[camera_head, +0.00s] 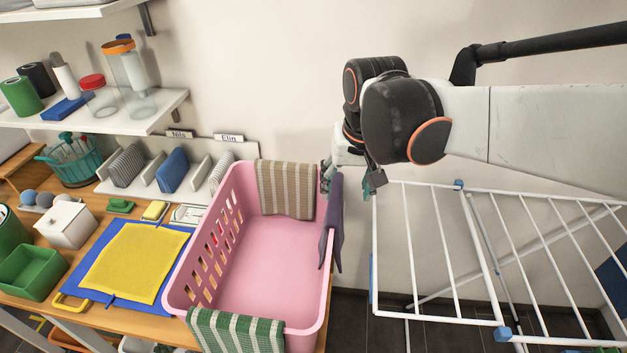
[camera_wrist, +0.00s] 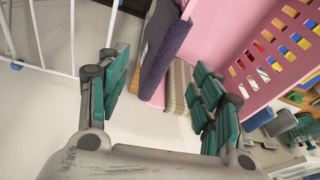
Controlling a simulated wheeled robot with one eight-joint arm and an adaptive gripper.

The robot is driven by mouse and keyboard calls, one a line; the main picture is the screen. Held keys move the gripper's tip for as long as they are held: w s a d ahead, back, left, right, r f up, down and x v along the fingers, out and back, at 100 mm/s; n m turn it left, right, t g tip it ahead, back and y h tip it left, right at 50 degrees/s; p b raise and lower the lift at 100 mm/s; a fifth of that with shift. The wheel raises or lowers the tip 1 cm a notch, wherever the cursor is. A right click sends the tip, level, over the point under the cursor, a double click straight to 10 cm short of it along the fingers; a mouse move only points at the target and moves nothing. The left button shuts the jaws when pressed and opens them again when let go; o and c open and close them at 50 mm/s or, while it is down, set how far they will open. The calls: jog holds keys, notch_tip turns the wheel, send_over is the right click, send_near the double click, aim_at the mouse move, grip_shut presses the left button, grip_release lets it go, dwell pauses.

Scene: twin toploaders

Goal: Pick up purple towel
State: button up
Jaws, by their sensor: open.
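The purple towel (camera_head: 332,225) hangs over the right rim of the pink basket (camera_head: 262,275), one part inside and one outside. My gripper (camera_head: 348,186) is open and empty at the back right corner of the basket, beside the towel's far end. In the wrist view, the towel (camera_wrist: 168,52) shows as a narrow strip in the gap between the spread green-padded fingers of my gripper (camera_wrist: 160,72). No finger visibly touches it, and the exact distance is hard to tell.
A beige striped towel (camera_head: 286,190) hangs on the basket's back rim and a green striped one (camera_head: 236,332) on its front rim. A white drying rack (camera_head: 440,215) stands close on the right. A yellow cloth (camera_head: 135,262) lies on the table at left.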

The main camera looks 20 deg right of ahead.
jog(key=m+g+p, duration=0.1)
jog(key=g+p, duration=0.1)
jog(key=p, duration=0.1)
send_near(334, 195)
jog(key=shift+s+f, duration=0.1)
jog(key=shift+s, duration=0.1)
jog(key=shift+w+f+m+g, duration=0.3)
jog(key=shift+w+g, duration=0.1)
jog(key=shift+w, duration=0.1)
jog(key=shift+w+f, duration=0.1)
jog(key=shift+f, duration=0.1)
notch_tip(334, 195, down, 8)
jog(key=shift+f+b, duration=0.1)
jog(key=shift+b, duration=0.55)
notch_tip(334, 195, down, 5)
jog(key=shift+d+f+b, duration=0.15)
jog(key=shift+f+b, duration=0.05)
jog(key=shift+b, duration=0.45)
jog(key=c, duration=1.4)
jog(key=shift+r, duration=0.1)
